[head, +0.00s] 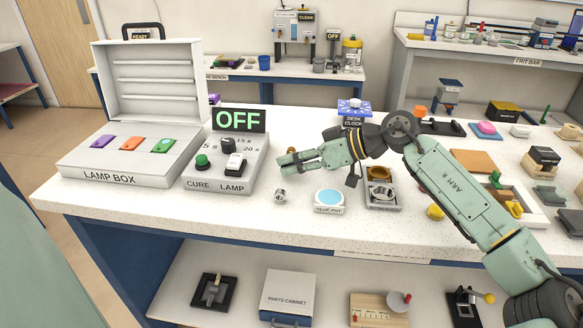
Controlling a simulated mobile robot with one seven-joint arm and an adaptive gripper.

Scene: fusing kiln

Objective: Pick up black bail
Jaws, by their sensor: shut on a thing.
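My gripper (287,161) is above the white counter, right of the cure lamp box, with its fingers pointing left. A small tray (367,199) right of the glue pot holds a gold piece (380,173) and a silver piece (383,193). A silver ring-like piece (280,196) stands alone on the counter below my gripper.
The cure lamp (215,182), reading OFF, and the open lamp box (125,178) with coloured pieces stand at left. The glue pot (329,208) is near the front edge. A desk clock (354,108) stands behind my arm. Trays and small items crowd the right side.

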